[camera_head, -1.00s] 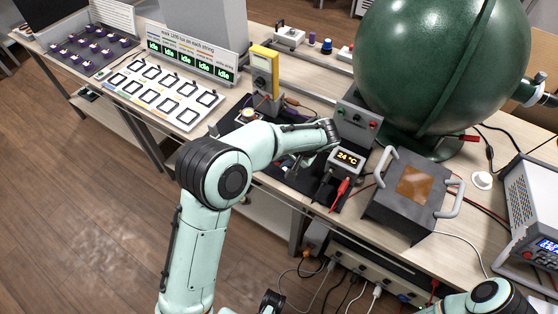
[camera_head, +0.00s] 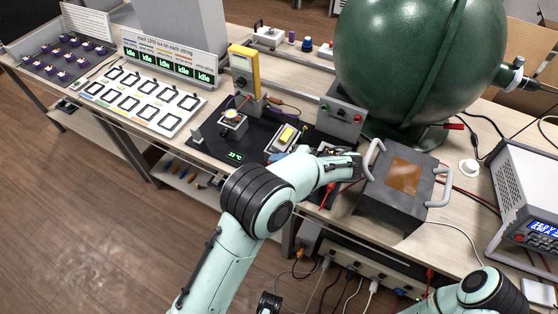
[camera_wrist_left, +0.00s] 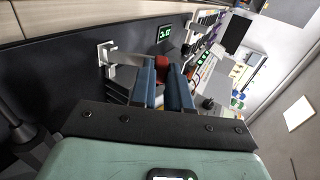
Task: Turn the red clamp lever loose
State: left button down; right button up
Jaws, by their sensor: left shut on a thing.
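The red tip (camera_wrist_left: 162,63) of the clamp lever shows in the left wrist view, between the two blue fingers of my left gripper (camera_wrist_left: 167,72). The gripper is shut on it. A silver clamp bracket (camera_wrist_left: 106,56) stands just left of the tip, and a grey bar runs from it towards the red tip. In the head view my left wrist reaches over the black mat (camera_head: 212,137), beside the grey box, and its fingers and the red lever are hidden there. My right gripper is out of view.
A grey box with handles (camera_head: 393,205) stands close right of my left wrist. The large green sphere (camera_head: 418,60) and a terminal box (camera_head: 341,119) are behind it. A yellow meter (camera_head: 243,72) stands further left. A red clip lead (camera_head: 328,193) lies near the front edge.

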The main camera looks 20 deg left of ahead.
pick_arm(q)
jog(key=c, duration=1.1)
grip_release()
jog(key=p+v, duration=0.1)
jog(key=v, duration=1.2)
jog(key=shift+d+r, duration=0.1)
jog(key=shift+d, duration=0.05)
